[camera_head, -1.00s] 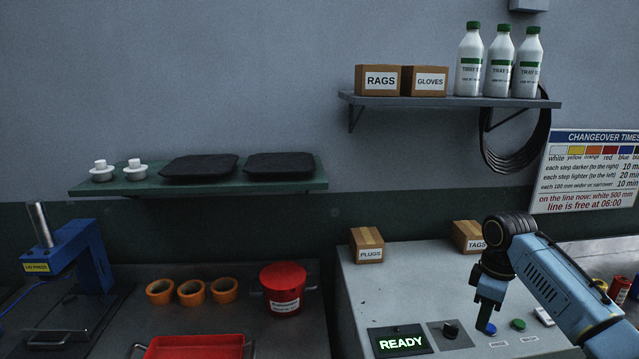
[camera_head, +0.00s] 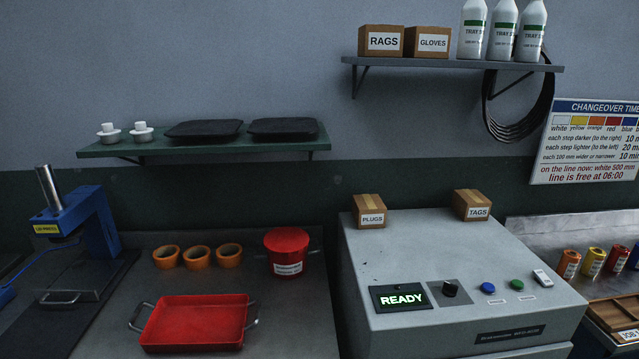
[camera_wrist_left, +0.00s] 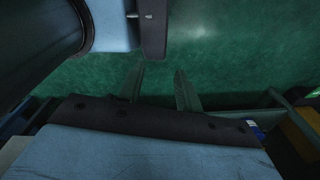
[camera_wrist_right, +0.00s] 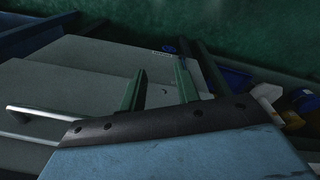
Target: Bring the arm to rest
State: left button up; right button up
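My left gripper (camera_wrist_left: 160,88) shows only in the left wrist view. Its two fingers stand apart with nothing between them, over a green floor. My right gripper (camera_wrist_right: 160,88) shows only in the right wrist view. Its two fingers are also apart and empty, with a grey cabinet surface behind them. Neither arm shows in the head view. The grey console (camera_head: 450,235) there carries a lit READY display (camera_head: 401,297), a black knob (camera_head: 450,288), a blue button (camera_head: 488,288) and a green button (camera_head: 517,285).
A red tray (camera_head: 195,322), several orange rings and a red lidded pot (camera_head: 287,252) stand on the left bench. A blue press (camera_head: 85,225) is at the far left. Two shelves hang above.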

jog(key=s+a+f+m+b, duration=0.1)
jog(key=s+a+f+b, duration=0.1)
jog(key=s+f, duration=1.2)
jog(key=s+a+f+m+b, duration=0.25)
jog(key=s+f, duration=0.85)
jog(key=s, duration=0.6)
jog(key=s+a+f, duration=0.1)
jog(key=s, duration=0.5)
jog(key=s+a+f+b, duration=0.1)
jog(key=s+f, duration=0.1)
jog(key=s, duration=0.4)
jog(key=shift+s+a, duration=0.15)
jog(key=shift+a, duration=0.25)
jog(key=shift+f, duration=0.1)
